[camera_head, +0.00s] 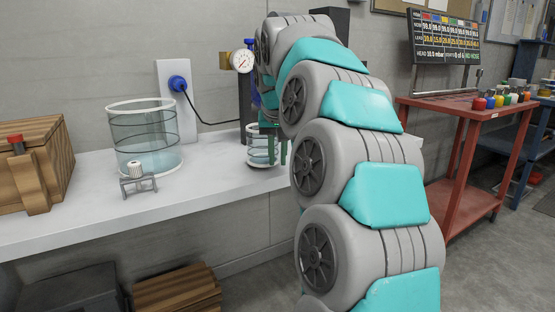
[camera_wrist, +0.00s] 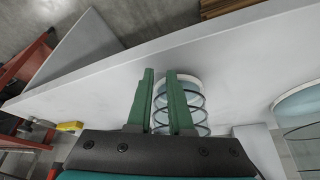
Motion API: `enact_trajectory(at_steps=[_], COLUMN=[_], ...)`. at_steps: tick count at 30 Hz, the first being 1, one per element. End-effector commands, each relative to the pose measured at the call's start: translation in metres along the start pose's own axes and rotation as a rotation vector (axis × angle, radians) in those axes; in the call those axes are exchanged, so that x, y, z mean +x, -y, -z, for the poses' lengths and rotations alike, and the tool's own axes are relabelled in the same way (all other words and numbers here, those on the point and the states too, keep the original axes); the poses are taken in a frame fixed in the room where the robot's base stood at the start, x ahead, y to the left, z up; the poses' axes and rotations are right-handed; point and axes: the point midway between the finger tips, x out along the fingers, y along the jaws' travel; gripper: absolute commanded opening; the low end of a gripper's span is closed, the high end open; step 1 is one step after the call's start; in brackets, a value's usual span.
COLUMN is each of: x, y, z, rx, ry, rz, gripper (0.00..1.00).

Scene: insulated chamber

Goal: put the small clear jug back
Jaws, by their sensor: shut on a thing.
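The small clear jug (camera_head: 260,155) is at the right part of the white counter, upright, with dark rings around it and a pale bluish lower part. My gripper (camera_head: 277,150) has its green fingers at the jug's right side, shut on it. In the wrist view the jug (camera_wrist: 192,102) shows beyond and to the right of the fingers (camera_wrist: 160,76), partly hidden by the right one. I cannot tell whether its base touches the counter. My arm hides the counter to the right of the jug.
A large clear tank (camera_head: 146,142) stands on the white counter (camera_head: 215,178), with a small metal fitting (camera_head: 137,179) in front. A wooden box (camera_head: 32,165) is at the left. A pressure gauge (camera_head: 242,60) and blue plug (camera_head: 178,83) are behind. A red cart (camera_head: 470,150) stands at the right.

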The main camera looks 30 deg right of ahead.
Motion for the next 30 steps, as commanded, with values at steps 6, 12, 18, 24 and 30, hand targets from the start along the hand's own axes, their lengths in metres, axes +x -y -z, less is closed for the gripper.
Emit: enact_trajectory(at_steps=[6,12,18,24,30], x=[0.0079,0.0090,0.0110,0.0110,0.0108], y=[-0.0002,0.0000,0.0001,0.0003,0.0003], z=[-0.0039,-0.0042,-0.0049,-0.0050,-0.0049], rx=[0.001,0.001,0.001,0.000,0.000], ry=[-0.001,-0.001,-0.001,-0.001,0.000], rz=[0.000,0.000,0.000,0.000,0.000], gripper=[0.00,0.00,0.29,0.49,0.49])
